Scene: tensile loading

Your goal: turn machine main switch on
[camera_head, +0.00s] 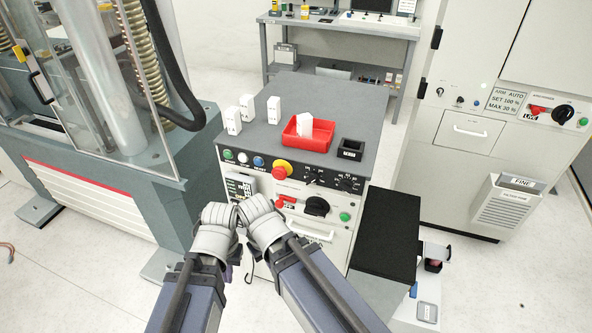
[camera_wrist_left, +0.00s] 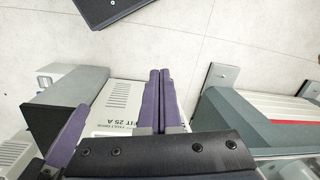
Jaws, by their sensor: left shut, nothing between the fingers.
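The machine's control cabinet stands at the centre of the head view. Its front panel carries a black rotary knob (camera_head: 317,206) beside a red part (camera_head: 285,201); I cannot tell for certain which is the main switch. My left gripper (camera_wrist_left: 160,72) is shut and empty in the left wrist view, its two purple fingers together in front of a white panel (camera_wrist_left: 110,110) with printed text. In the head view it is mostly hidden behind my wrist, left of and below the knob, apart from it. Another purple finger shows at the lower left of the wrist view. My right gripper's jaws are hidden in the head view.
A red tray (camera_head: 325,141), white blocks (camera_head: 274,110) and a black box (camera_head: 351,149) are on the cabinet top. A red emergency button (camera_head: 280,171) sits on the panel. A black-topped stand (camera_head: 390,235) is at right. A frame with clear guard (camera_head: 120,75) stands left.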

